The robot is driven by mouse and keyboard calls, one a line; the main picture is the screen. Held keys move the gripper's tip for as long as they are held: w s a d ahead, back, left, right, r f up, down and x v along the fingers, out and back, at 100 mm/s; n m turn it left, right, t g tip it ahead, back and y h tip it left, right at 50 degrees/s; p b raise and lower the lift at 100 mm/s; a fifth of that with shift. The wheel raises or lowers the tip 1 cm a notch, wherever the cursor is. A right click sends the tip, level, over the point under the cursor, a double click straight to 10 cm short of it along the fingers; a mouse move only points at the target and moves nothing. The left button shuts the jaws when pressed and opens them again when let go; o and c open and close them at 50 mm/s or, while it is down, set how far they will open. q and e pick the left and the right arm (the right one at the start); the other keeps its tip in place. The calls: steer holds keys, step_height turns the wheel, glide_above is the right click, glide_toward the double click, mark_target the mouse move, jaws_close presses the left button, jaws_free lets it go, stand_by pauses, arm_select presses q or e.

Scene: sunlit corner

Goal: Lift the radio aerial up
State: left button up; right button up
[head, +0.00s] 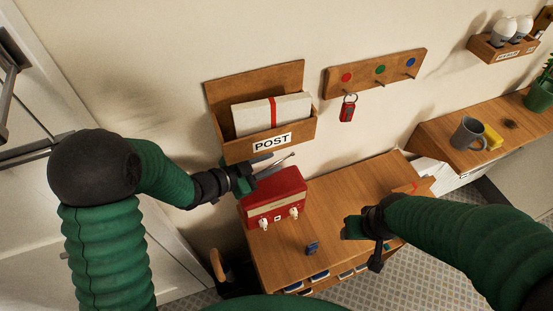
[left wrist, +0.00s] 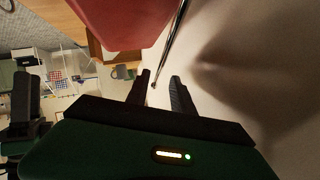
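The red radio (head: 275,195) stands on the wooden cabinet, with two pale knobs on its front. Its thin metal aerial (head: 277,165) lies at a low slant behind the radio's top. In the left wrist view the aerial (left wrist: 173,38) runs down to a small tip between the finger ends. My left gripper (head: 262,165) is at the radio's top left, beside the aerial. Its fingers (left wrist: 162,82) are apart, with no clear contact on the aerial. My right gripper (head: 362,240) hangs over the cabinet's front right; its fingers are not clear.
The wooden cabinet top (head: 335,200) is mostly clear, with a small blue object (head: 312,248) near its front edge. A POST box (head: 230,150) with a parcel is on the wall just above my left gripper. A key rack (head: 400,68) is further right.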

mark_target(279, 161)
arm_select(q)
steer(key=shift+w+d+f, duration=0.2)
steer(key=shift+w+d, duration=0.15)
steer(key=shift+d, duration=0.2)
steer(key=shift+w+d+f, duration=0.15)
steer(key=shift+w+d, duration=0.05)
steer(key=shift+d, duration=0.45)
steer(key=shift+w+d, duration=0.1)
steer(key=c, duration=0.3)
jaws_close()
steer(key=shift+f, duration=0.15)
